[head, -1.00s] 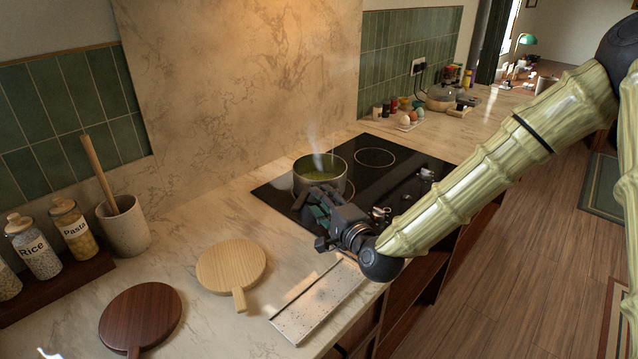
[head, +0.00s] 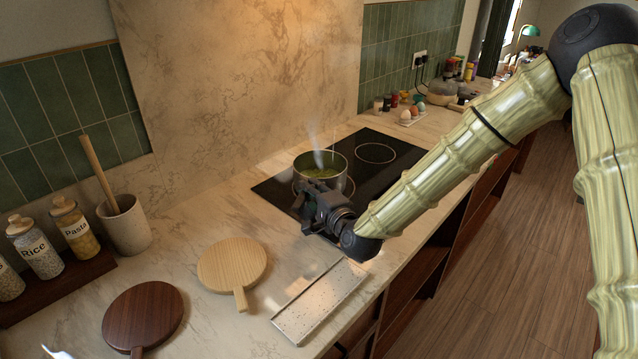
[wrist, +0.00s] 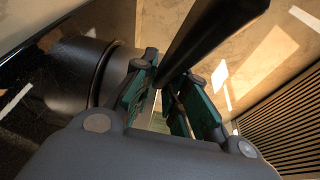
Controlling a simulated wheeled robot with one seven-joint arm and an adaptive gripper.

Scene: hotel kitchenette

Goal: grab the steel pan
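The steel pan (head: 338,180) sits upright on the black hob, with green contents and steam rising. Its dark side (wrist: 75,75) fills the left of the wrist view. My gripper (head: 314,194) is at the pan's near side and covers part of it in the head view. In the wrist view, the green-padded fingers of my gripper (wrist: 170,78) stand apart with a gap between them. A long dark bar, apparently the pan's handle (wrist: 205,38), runs down toward that gap. I cannot tell whether the pads touch it. The handle is hidden in the head view.
The hob (head: 395,150) has free room right of the pan. A light round board (head: 232,262), a dark round board (head: 143,312) and a speckled rectangular slab (head: 320,298) lie on the counter in front. A utensil crock (head: 126,228) and jars stand left.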

